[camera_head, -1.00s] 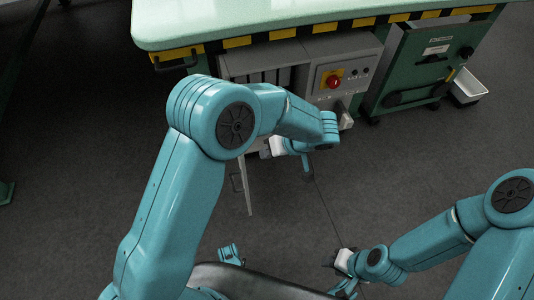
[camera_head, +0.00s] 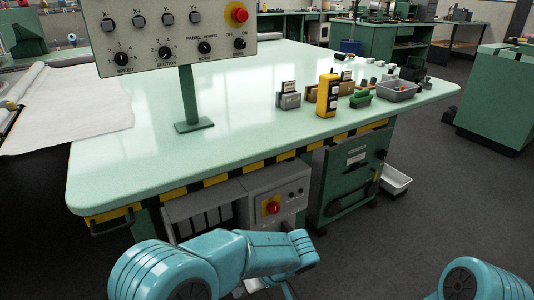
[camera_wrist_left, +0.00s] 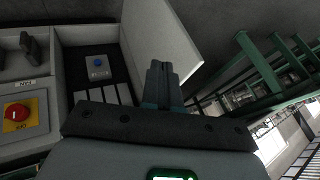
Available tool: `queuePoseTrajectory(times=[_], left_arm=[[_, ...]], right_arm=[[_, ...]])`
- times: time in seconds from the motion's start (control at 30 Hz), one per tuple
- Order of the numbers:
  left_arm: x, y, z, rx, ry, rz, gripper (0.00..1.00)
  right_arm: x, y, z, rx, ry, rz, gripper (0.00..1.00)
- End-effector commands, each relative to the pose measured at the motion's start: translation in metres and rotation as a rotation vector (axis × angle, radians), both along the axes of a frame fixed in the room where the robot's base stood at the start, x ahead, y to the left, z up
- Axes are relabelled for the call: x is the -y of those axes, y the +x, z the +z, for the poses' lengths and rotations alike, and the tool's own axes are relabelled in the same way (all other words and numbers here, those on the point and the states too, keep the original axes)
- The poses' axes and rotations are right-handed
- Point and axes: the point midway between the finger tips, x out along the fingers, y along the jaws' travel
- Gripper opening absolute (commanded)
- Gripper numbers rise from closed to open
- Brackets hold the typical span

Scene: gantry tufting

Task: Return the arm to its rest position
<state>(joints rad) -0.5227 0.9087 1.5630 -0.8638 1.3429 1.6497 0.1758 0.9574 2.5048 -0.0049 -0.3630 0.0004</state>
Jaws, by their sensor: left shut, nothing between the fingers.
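My left arm (camera_head: 230,255) reaches in from the lower left of the head view, in front of the grey control cabinet under the table. Its wrist end is cut by the bottom edge there. In the left wrist view my left gripper (camera_wrist_left: 162,78) is shut and empty, its dark fingers together. It is in front of the open cabinet, beside a light grey panel (camera_wrist_left: 155,35) that looks like the cabinet door. My right arm (camera_head: 480,282) shows only as a link at the lower right; its gripper is out of view.
Inside is a small box with a blue button (camera_wrist_left: 98,62). A green table (camera_head: 240,130) with a hazard-striped edge carries a control panel (camera_head: 175,40). Open floor lies right.

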Motion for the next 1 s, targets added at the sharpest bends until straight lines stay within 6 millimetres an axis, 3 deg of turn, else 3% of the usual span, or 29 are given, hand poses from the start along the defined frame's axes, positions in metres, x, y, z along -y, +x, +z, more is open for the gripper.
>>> queuePoseTrajectory(times=[0.13, 0.2, 0.3, 0.43, 0.6, 0.77, 1.0], left_arm=[[-0.009, -0.033, -0.069, -0.227, -0.195, -0.12, 0.0], [-0.01, -0.064, -0.112, -0.349, -0.377, -0.205, 0.0], [-0.006, -0.108, -0.156, -0.42, -0.645, -0.306, 0.0], [-0.004, -0.146, -0.185, -0.359, -0.873, -0.389, 0.0], [-0.015, -0.174, -0.201, -0.214, -0.967, -0.437, 0.0], [-0.04, -0.196, -0.207, -0.102, -0.926, -0.469, 0.0], [-0.042, -0.194, -0.134, -0.086, -0.912, -0.486, 0.0]], right_arm=[[0.0, 0.0, 0.0, 0.0, 0.0, 0.0, 0.43], [0.0, 0.0, 0.0, 0.0, 0.0, 0.0, 0.43], [0.0, 0.0, 0.0, 0.0, 0.0, 0.0, 0.43], [0.0, 0.0, 0.0, 0.0, 0.0, 0.0, 0.43], [0.0, 0.0, 0.0, 0.0, 0.0, 0.0, 0.43], [0.0, 0.0, 0.0, 0.0, 0.0, 0.0, 0.43], [0.0, 0.0, 0.073, 0.001, 0.0, 0.0, 0.43]])
